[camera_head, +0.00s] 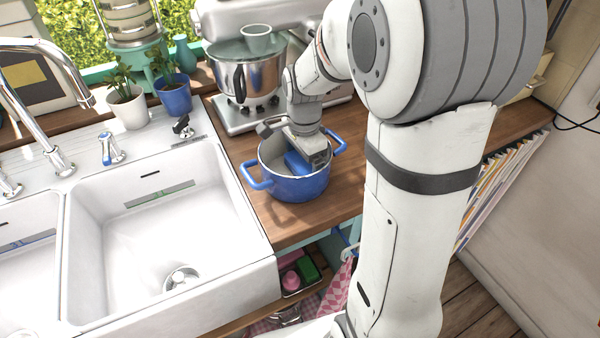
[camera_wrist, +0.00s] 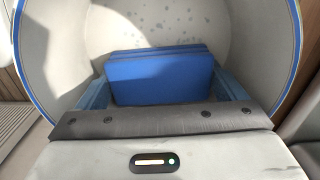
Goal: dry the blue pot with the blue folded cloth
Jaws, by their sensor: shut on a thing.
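The blue pot (camera_head: 296,187) stands upright on the wooden counter, right of the sink, with a handle on each side. Its pale inside (camera_wrist: 222,30) fills the wrist view, with grey droplet-like spots on the inner surface beyond the cloth. My gripper (camera_head: 308,160) reaches down into the pot. It is shut on the blue folded cloth (camera_wrist: 160,78), which also shows inside the pot in the head view (camera_head: 296,163). The cloth's lower edge is hidden by my gripper in the wrist view. I cannot tell whether the cloth touches the pot wall.
A white double sink (camera_head: 150,230) with a chrome tap (camera_head: 50,60) lies left of the pot. A stand mixer with a steel bowl (camera_head: 246,80) stands close behind it. Potted plants (camera_head: 128,106) line the window side. A shelf below holds pink and green items (camera_head: 307,268).

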